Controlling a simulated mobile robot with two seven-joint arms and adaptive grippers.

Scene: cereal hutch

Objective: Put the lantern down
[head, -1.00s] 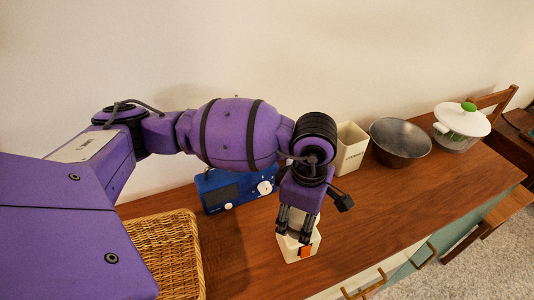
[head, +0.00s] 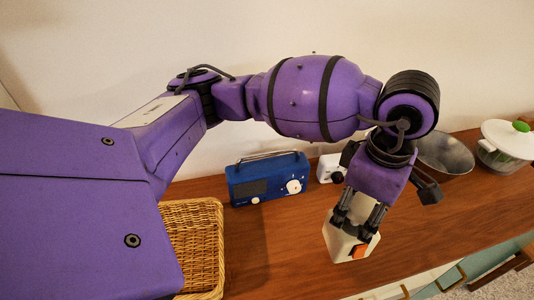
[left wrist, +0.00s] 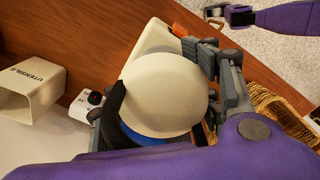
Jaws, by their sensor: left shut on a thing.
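The lantern (head: 342,246) is a pale cream block with an orange patch on its side, over the front part of the wooden counter (head: 285,255). It is slightly tilted in the head view. My left gripper (head: 358,222) comes from above and is shut on its top. In the left wrist view the cream domed top of the lantern (left wrist: 165,95) sits between the dark fingers. I cannot tell whether its base touches the counter. A dark-tipped purple arm end, apparently my right gripper (left wrist: 240,15), shows at the top right of the left wrist view; its fingers are unclear.
A blue radio (head: 265,180) stands at the back, with a wicker basket (head: 212,235) left of it. A small white item with a black knob (head: 328,167), a metal bowl (head: 445,153) and a lidded pot (head: 505,145) stand along the back. A utensil holder (left wrist: 32,88) shows in the left wrist view.

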